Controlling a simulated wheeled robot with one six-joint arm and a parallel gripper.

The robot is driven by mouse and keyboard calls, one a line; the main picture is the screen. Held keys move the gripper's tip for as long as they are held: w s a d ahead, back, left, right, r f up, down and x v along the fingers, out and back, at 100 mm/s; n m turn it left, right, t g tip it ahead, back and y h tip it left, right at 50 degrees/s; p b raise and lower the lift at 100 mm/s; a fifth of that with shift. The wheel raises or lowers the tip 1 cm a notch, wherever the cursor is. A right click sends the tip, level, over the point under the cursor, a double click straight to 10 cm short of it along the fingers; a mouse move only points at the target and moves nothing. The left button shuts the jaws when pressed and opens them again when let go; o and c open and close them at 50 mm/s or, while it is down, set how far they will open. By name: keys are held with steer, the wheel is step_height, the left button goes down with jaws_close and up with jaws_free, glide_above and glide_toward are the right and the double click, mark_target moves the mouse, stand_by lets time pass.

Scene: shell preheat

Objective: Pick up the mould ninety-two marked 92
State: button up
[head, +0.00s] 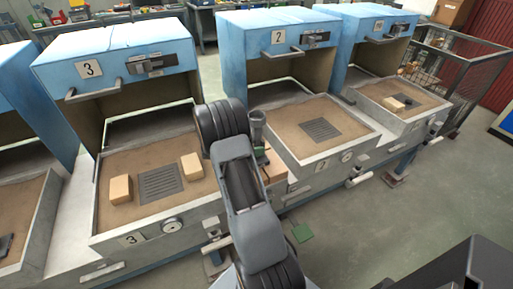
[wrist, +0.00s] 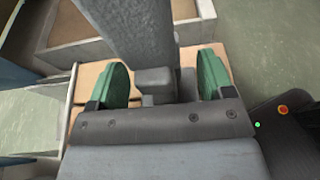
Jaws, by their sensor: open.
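My gripper (wrist: 162,76) is open in the wrist view, with one green pad on each side of a grey post-like piece (wrist: 142,38). The pads look apart from it. In the head view a grey upright piece with a wider top (head: 257,124) stands just right of my arm, and a bit of my gripper's green (head: 262,157) shows below it. It looks like the same piece. No 92 mark is readable on it, so I cannot tell whether it is mould ninety-two. My arm hides much of its surroundings in the head view.
A tan wooden surface (wrist: 88,82) lies under the piece. Blue oven 3 (head: 120,60) with its sand tray (head: 112,160) is at left, blue oven 2 (head: 270,45) with its tray (head: 290,125) at right. Tan blocks (head: 120,190) lie in tray 3.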

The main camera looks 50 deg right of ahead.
steer(key=shift+s+d+f, duration=0.15)
steer(key=shift+s+d, duration=0.05)
steer(key=shift+d, duration=0.2)
steer(key=shift+c, duration=0.2)
steer(key=c, duration=1.2)
